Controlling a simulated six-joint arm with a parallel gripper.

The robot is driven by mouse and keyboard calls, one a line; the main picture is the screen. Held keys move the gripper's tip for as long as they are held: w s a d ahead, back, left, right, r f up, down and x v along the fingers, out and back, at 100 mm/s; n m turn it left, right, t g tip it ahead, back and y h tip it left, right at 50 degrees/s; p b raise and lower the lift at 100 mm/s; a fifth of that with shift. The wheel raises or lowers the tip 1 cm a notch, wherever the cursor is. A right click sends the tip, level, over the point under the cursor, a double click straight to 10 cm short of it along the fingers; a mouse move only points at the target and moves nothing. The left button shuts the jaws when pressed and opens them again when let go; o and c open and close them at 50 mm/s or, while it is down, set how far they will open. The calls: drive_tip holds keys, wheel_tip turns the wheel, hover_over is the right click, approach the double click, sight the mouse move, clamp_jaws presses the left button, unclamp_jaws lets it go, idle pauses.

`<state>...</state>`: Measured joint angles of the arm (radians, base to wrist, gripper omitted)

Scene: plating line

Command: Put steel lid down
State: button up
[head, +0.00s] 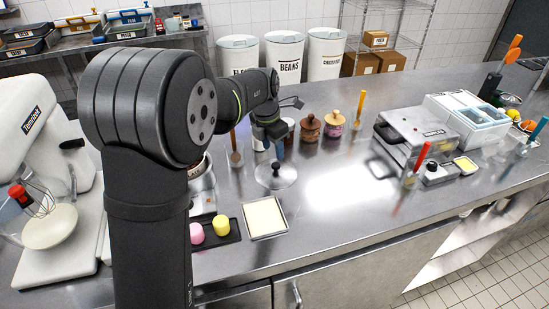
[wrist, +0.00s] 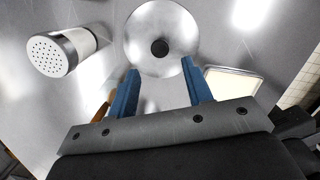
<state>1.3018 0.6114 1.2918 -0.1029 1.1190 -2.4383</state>
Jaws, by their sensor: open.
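The steel lid (head: 276,179) is a round, shiny disc with a dark knob. It lies flat on the steel counter, near the middle of the head view. In the wrist view the lid (wrist: 160,25) is at the top centre, with its black knob in the middle. My gripper (head: 277,153) is just over the lid in the head view. In the wrist view its blue fingers (wrist: 160,68) are spread apart with nothing between them, and the knob shows beyond their tips. My arm hides part of the counter at the left.
A cream-filled square tray (head: 249,233) and a black tray (head: 233,239) with pink and yellow pieces lie in front. A white shaker with a perforated top (wrist: 62,53) stands beside the lid. Wooden-lidded jars (head: 310,129) stand behind. Bare counter (head: 345,190) is at right.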

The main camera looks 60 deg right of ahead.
sight(275, 165)
drive_tip(key=r, duration=0.5)
drive_tip(key=shift+w+a+r, duration=0.15)
drive_tip(key=shift+a+r, duration=0.05)
drive_tip(key=shift+a, duration=0.2)
drive_tip(key=f, duration=0.4)
drive_tip(key=d+f, duration=0.1)
drive_tip(key=f, duration=0.7)
drive_tip(key=shift+s+d+f, duration=0.2)
drive_tip(key=shift+s+d, duration=0.1)
drive_tip(key=shift+s, duration=0.05)
wheel_tip(275, 165, up, 3)
drive_tip(key=shift+f, duration=0.2)
drive_tip(key=shift+r, duration=0.8)
